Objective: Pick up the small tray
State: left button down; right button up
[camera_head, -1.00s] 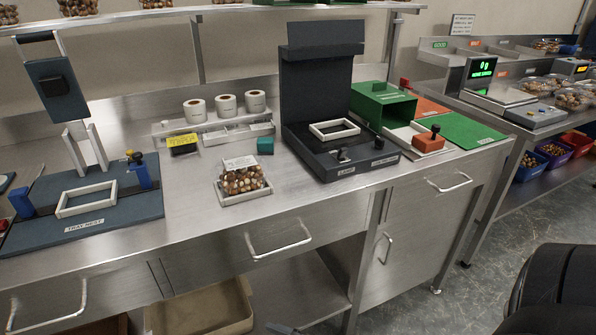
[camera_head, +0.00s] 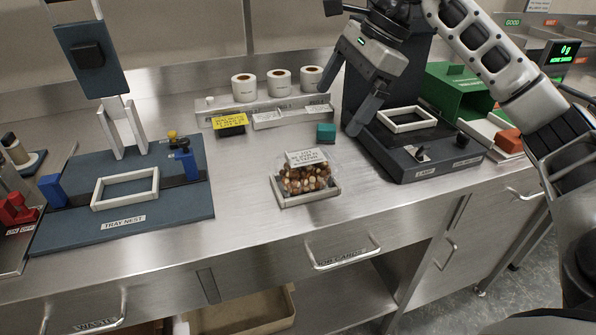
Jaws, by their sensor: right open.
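My left gripper is not in view.
The blue tray nest (camera_head: 188,219) with a white frame is left of the tray. The dark lamp station (camera_head: 410,171) is right. A small teal block (camera_head: 326,132) and a label roll holder (camera_head: 222,107) stand behind. The bench around the tray is mostly clear.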

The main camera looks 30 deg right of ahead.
aim_at(308, 158)
jog(key=x, duration=1.5)
jog(key=shift+d+f+p, duration=0.2)
jog(key=shift+f+p, duration=0.1)
jog(key=shift+p, duration=0.05)
jog(key=shift+w, duration=0.1)
jog(key=c, duration=0.7)
